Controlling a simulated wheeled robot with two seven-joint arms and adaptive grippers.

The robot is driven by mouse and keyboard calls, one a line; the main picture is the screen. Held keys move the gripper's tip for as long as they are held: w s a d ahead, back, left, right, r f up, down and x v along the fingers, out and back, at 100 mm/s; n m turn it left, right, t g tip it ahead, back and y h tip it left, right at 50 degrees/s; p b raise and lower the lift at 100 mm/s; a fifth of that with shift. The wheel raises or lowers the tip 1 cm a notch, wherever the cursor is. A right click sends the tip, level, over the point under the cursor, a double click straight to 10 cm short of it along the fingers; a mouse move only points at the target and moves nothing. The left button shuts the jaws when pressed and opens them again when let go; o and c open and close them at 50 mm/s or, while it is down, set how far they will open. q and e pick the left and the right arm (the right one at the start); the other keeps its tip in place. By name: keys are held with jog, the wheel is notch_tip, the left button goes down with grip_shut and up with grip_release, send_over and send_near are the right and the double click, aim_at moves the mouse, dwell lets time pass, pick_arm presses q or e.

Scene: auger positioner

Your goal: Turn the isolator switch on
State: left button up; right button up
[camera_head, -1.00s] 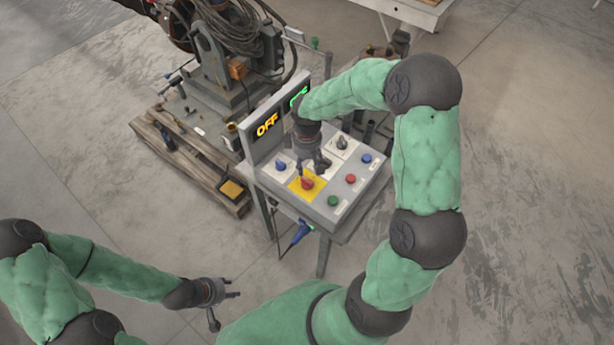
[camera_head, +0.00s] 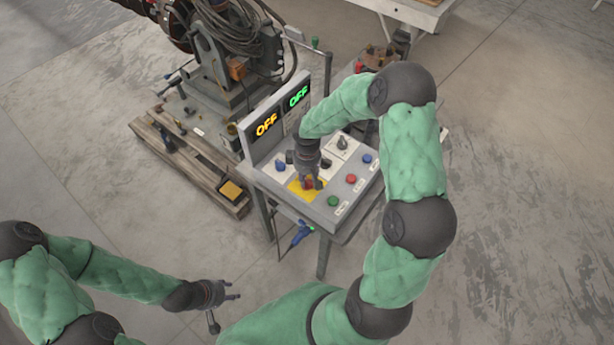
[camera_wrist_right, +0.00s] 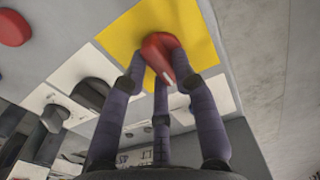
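The switch with a red handle sits on a yellow plate (camera_head: 296,185) at the near edge of the grey control panel. In the right wrist view the red handle (camera_wrist_right: 158,56) has a white mark and stands on the yellow plate (camera_wrist_right: 196,28). My right gripper (camera_head: 311,184) is down over it, with fingertips (camera_wrist_right: 160,66) on both sides of the handle. I cannot tell whether they press on it. The fingers partly hide the handle in the head view. My left gripper (camera_head: 225,306) is open and empty, low and away from the panel.
The panel (camera_head: 315,206) also carries a blue knob (camera_head: 280,165), a grey knob (camera_head: 343,142), and green (camera_head: 334,201), red (camera_head: 351,179) and blue (camera_head: 367,158) buttons. Machinery on a pallet (camera_head: 190,158) stands behind left.

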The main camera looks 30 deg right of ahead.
grip_shut()
jog(key=m+b, duration=0.3)
jog(key=shift+d+f, duration=0.1)
jog(key=shift+f, duration=0.05)
jog(key=m+b, duration=0.3)
jog(key=m, duration=0.1)
jog(key=shift+s+m, duration=0.15)
jog(key=shift+m, duration=0.25)
jog(key=m+b, duration=0.1)
jog(key=m, duration=0.1)
jog(key=m+b, duration=0.2)
jog(key=m, duration=0.1)
jog(key=shift+s+d+m, duration=0.1)
jog(key=shift+s+m, duration=0.1)
jog(key=shift+m, duration=0.1)
jog(key=shift+s+m+b, duration=0.1)
jog(key=shift+m+b, duration=0.85)
jog(key=shift+m, duration=1.25)
